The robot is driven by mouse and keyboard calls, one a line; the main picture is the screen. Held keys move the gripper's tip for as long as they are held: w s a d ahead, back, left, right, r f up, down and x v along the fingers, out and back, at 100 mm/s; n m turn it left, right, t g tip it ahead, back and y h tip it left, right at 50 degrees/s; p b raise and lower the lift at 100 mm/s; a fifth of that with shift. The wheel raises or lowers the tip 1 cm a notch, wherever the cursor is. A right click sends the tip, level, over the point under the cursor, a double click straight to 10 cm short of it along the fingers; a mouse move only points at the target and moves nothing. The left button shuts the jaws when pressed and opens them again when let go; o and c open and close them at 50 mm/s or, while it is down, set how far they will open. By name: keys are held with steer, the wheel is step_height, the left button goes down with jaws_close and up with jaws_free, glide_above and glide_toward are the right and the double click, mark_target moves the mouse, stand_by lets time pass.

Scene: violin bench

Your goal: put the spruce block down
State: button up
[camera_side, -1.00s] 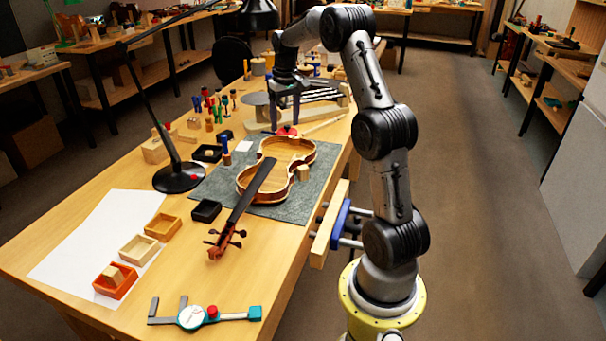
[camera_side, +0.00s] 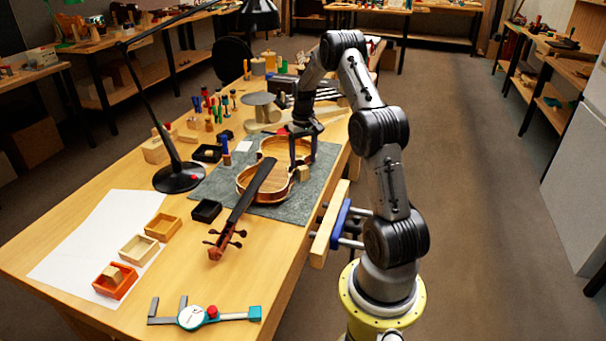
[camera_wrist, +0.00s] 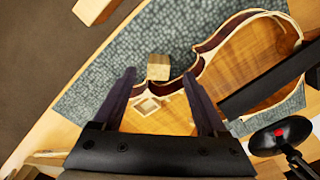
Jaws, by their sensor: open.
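A small pale wood block (camera_side: 303,173), which may be the spruce block, sits at the right edge of the open violin body (camera_side: 246,182) on the green mat. In the wrist view the block (camera_wrist: 158,67) appears at the violin's rim, between the fingertips in the picture; whether it rests on the rim or the mat is unclear. My gripper (camera_side: 303,157) is open above the violin body, fingers pointing down. In the wrist view my gripper (camera_wrist: 160,74) shows both fingers apart, with nothing clasped. A pale square patch (camera_wrist: 150,106) shows inside the body.
The black fingerboard (camera_side: 254,190) runs toward the front. A lamp base (camera_side: 179,177) and black trays stand left. Small wooden trays, one orange tray (camera_side: 116,290) holding a block, lie on white paper. A caliper (camera_side: 205,317) lies in front. Bare tabletop lies between.

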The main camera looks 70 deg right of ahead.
mark_target(304, 168)
step_height(304, 168, down, 4)
steer(key=shift+s+f, duration=0.1)
steer(key=shift+f, duration=0.05)
steer(key=shift+c, duration=0.2)
steer(key=shift+d, duration=0.1)
jaws_close()
